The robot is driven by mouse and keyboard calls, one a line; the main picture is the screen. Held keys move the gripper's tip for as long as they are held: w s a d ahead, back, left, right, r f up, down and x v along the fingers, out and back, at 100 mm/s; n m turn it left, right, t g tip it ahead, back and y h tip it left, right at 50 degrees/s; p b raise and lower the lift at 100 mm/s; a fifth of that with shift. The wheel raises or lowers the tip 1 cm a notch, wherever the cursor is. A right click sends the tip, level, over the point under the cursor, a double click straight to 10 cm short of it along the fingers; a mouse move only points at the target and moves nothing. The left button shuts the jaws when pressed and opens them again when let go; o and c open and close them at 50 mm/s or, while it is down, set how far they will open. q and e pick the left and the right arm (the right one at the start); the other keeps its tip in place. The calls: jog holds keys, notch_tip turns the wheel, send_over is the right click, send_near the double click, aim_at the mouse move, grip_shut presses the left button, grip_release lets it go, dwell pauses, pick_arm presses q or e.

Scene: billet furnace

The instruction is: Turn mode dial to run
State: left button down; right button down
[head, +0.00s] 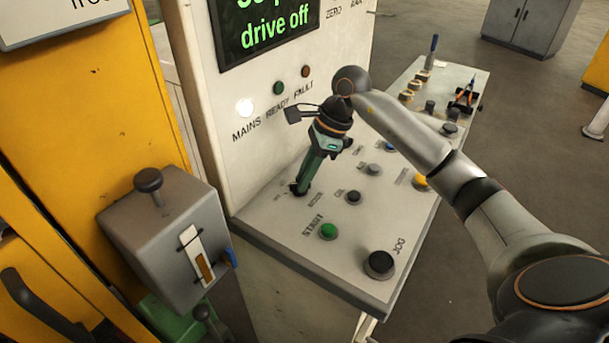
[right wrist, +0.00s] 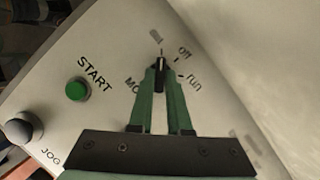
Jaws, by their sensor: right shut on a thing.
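The mode dial (right wrist: 160,70) is a small black knob on the light sloping console panel. My right gripper (right wrist: 161,78) has its green fingers closed on the dial from both sides. Around it are a blurred label, "off" and "run" (right wrist: 194,84); the "MODE" label is partly hidden by a finger. The knob's long axis points up in the right wrist view, toward the blurred label and "off"; its exact setting is hard to tell. In the head view my right gripper (head: 300,187) reaches down to the panel and mostly hides the dial. My left gripper is not in view.
A green START button (head: 328,231) and a black JOG knob (head: 379,264) sit nearer on the panel. Behind rises an upright panel with a screen reading "drive off" (head: 270,30) and a lit MAINS lamp (head: 244,107). A grey lever box (head: 165,235) stands left.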

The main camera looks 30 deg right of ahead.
jog(key=m+t+h+b, duration=0.1)
jog(key=m, duration=0.3)
jog(key=shift+s, duration=0.15)
jog(key=m, duration=0.2)
jog(key=m+t+h+b, duration=0.1)
jog(key=m, duration=0.1)
jog(key=m+h, duration=0.1)
jog(key=m, duration=0.1)
jog(key=shift+s+a+m+t, duration=0.15)
jog(key=shift+a+m+t, duration=0.15)
jog(key=shift+a, duration=0.05)
jog(key=m, duration=0.1)
jog(key=m+h+b, duration=0.1)
jog(key=m, duration=0.1)
jog(key=m+h, duration=0.1)
jog(key=m, duration=0.1)
jog(key=shift+a, duration=0.25)
jog(key=shift+m+h+b, duration=0.35)
jog(key=shift+m+h, duration=0.15)
jog(key=shift+m, duration=0.6)
jog(key=c, duration=0.9)
grip_release()
jog(key=shift+o, duration=0.2)
